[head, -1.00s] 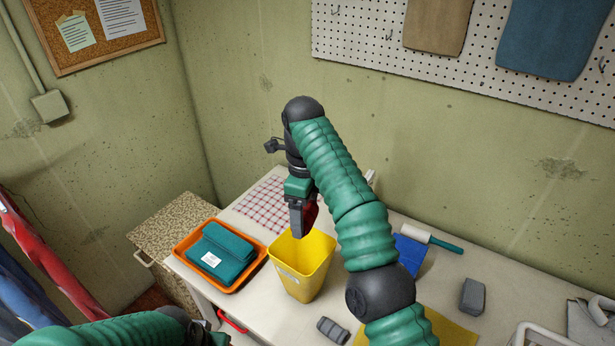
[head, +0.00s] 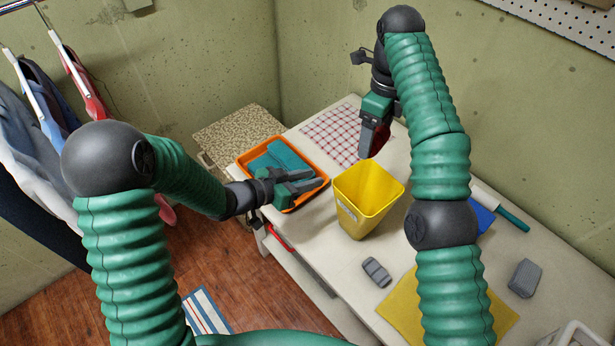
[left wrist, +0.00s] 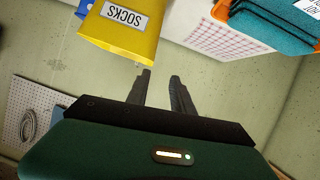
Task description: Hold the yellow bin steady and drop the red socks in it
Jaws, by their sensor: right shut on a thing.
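The yellow bin (head: 358,212) stands upright on the pale table. In the left wrist view the bin (left wrist: 122,38) shows a white SOCKS label, upside down, and lies beyond the fingertips. My left gripper (head: 318,180) is open and empty, just left of the bin and apart from it, in front of the orange tray. Its two separated fingers also show in the left wrist view (left wrist: 161,80). My right gripper (head: 368,152) points down above the bin's back rim area, shut on the red socks (head: 381,139), which are mostly hidden behind its fingers.
An orange tray (head: 243,160) with folded teal cloth (head: 281,156) sits left of the bin. A checked cloth (head: 325,131) lies behind. A grey roll (head: 376,271), yellow cloth (head: 400,306) and grey block (head: 525,278) lie in front and right. Walls stand behind.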

